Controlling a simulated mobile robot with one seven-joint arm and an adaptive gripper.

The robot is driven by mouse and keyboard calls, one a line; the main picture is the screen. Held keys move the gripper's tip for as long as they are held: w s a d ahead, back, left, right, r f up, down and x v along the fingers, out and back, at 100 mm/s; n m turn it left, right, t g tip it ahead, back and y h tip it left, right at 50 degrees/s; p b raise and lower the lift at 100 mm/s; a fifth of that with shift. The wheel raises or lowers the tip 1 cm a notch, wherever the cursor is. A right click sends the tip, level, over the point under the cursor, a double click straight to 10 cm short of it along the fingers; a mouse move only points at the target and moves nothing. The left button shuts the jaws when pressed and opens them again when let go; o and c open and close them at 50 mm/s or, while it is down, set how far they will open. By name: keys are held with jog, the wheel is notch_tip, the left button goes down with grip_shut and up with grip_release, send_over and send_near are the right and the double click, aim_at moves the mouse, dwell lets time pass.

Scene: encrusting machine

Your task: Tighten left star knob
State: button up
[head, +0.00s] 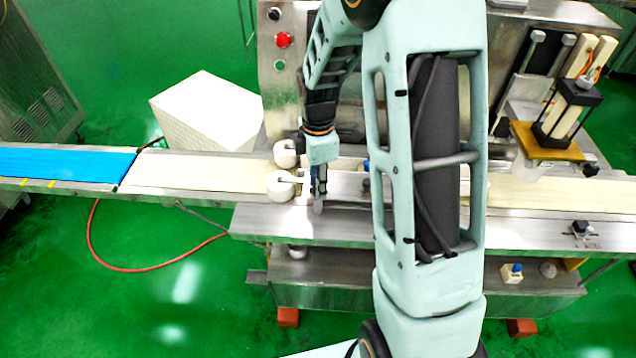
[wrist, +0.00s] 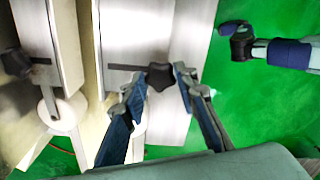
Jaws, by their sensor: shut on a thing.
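A dark star knob (wrist: 160,76) sits over a slot in a metal plate of the machine in the wrist view. My gripper (wrist: 158,78) is shut on this knob, with one finger on each side of it. A second dark knob (wrist: 16,63) shows at the left edge of the wrist view, clear of the fingers. In the head view my gripper (head: 318,198) points down at the front of the machine, just right of the white rollers. The held knob is hidden or too small to make out there.
Two white rollers (head: 283,186) stand close left of my gripper. A conveyor with a pale belt (head: 190,172) and a blue belt (head: 62,162) runs left. A red button (head: 284,40) is on the machine's panel. A white box (head: 208,112) stands behind the conveyor. My arm covers the machine's middle.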

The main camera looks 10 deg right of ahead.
jog(key=m+b, duration=0.1)
jog(key=m, duration=0.5)
jog(key=shift+m, duration=0.4)
jog(key=m+b, duration=0.1)
jog(key=m, duration=0.2)
jog(key=shift+m, duration=0.3)
jog(key=m, duration=0.3)
jog(key=shift+m, duration=0.3)
jog(key=m, duration=0.9)
jog(key=shift+m, duration=0.6)
jog(key=o, duration=1.2)
jog(key=shift+c, duration=0.2)
jog(key=shift+r, duration=0.1)
